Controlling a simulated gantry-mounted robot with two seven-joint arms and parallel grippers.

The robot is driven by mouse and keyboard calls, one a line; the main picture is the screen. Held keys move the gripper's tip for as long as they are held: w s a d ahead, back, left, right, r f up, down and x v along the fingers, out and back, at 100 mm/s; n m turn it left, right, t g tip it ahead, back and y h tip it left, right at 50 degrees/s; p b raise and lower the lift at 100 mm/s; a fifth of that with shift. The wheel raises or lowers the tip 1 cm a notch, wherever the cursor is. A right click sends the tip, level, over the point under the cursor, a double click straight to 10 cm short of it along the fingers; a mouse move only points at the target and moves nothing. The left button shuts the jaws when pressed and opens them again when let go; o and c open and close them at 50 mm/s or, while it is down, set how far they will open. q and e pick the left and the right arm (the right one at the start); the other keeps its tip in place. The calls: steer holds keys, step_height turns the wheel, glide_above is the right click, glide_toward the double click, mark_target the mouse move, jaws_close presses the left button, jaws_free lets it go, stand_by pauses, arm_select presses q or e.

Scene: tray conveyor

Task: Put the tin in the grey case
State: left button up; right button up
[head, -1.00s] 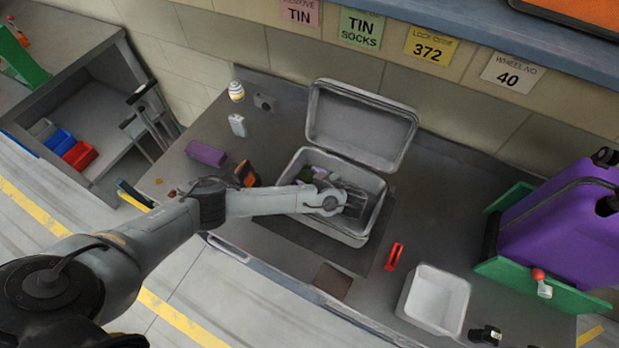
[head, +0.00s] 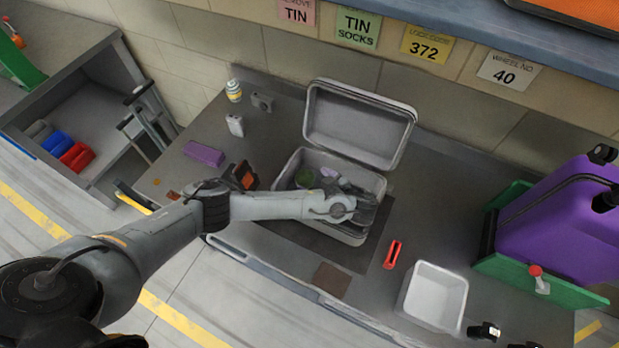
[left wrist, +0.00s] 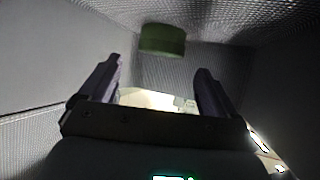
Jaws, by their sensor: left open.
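The open grey case (head: 284,181) stands on the bench, its lid (head: 357,127) raised at the back. A round green object, seemingly the tin (head: 304,177), lies inside at the left. It also shows in the left wrist view (left wrist: 162,40), against the case's mesh-like lining, beyond and apart from the fingers. My left gripper (head: 366,208) is over the right part of the case. In the left wrist view its fingers (left wrist: 160,85) are spread with nothing between them. My arm hides part of the case's front.
A purple block (head: 204,154) and a dark orange item (head: 242,175) lie to the left. A red item (head: 393,254) and a white bin (head: 440,290) stand to the right, with a purple suitcase (head: 555,215) beyond.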

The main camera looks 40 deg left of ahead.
arm_select(q)
steer(key=shift+s+d+r+p, duration=0.1)
steer(key=shift+d+r+p, duration=0.45)
steer(key=shift+r, duration=0.05)
steer(key=shift+s+d+r+p, duration=0.1)
steer(key=shift+d+r+p, duration=0.1)
steer(key=shift+d+p, duration=0.35)
steer(key=shift+d, duration=0.2)
